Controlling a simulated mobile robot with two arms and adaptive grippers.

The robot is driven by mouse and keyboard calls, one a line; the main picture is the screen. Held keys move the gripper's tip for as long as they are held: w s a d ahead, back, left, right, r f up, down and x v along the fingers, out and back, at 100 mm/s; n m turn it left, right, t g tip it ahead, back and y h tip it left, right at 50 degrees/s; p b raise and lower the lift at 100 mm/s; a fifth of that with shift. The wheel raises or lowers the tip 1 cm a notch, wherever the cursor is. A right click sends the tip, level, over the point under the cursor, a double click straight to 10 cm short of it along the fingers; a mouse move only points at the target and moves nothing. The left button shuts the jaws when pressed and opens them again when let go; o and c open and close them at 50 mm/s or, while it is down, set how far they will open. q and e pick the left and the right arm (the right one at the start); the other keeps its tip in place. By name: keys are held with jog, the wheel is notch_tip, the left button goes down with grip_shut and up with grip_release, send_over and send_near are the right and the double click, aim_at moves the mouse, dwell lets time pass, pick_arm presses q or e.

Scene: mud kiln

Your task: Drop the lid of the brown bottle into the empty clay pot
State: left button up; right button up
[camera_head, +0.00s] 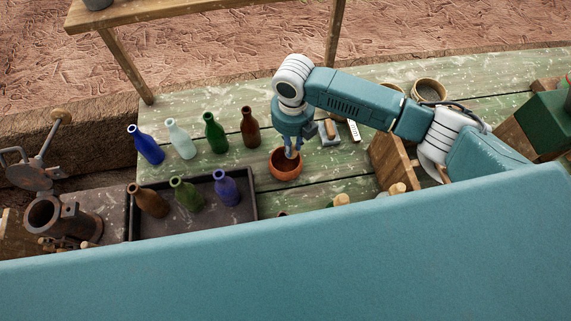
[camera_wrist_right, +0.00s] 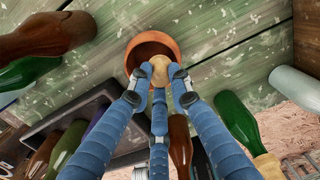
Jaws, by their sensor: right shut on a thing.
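My right gripper (camera_head: 292,150) is directly over the reddish-brown clay pot (camera_head: 273,169) in the head view, pointing down. In the wrist view its fingers (camera_wrist_right: 158,85) are shut on a tan, cork-like lid (camera_wrist_right: 160,68). The lid overlaps the near rim of the clay pot (camera_wrist_right: 135,55); the visible inside of the pot looks empty. A brown bottle (camera_head: 250,129) stands left of the pot, and another brown bottle (camera_head: 151,202) stands in the dark tray. Which one the lid belongs to cannot be told. My left gripper is not in view.
The dark tray (camera_head: 252,213) also holds a green and a blue bottle. Blue, pale and green bottles stand behind it. A wooden box (camera_head: 388,163) is right of the pot, near my arm. A second pot (camera_head: 430,91) stands farther back. My teal body hides the near side.

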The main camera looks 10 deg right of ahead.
notch_tip(320, 180, down, 4)
jog(key=b, duration=0.2)
jog(key=shift+w+b, duration=0.15)
jog(key=shift+b, duration=0.25)
jog(key=o, duration=0.9)
jog(key=shift+c, duration=0.2)
notch_tip(320, 180, up, 12)
jog(key=shift+r, duration=0.1)
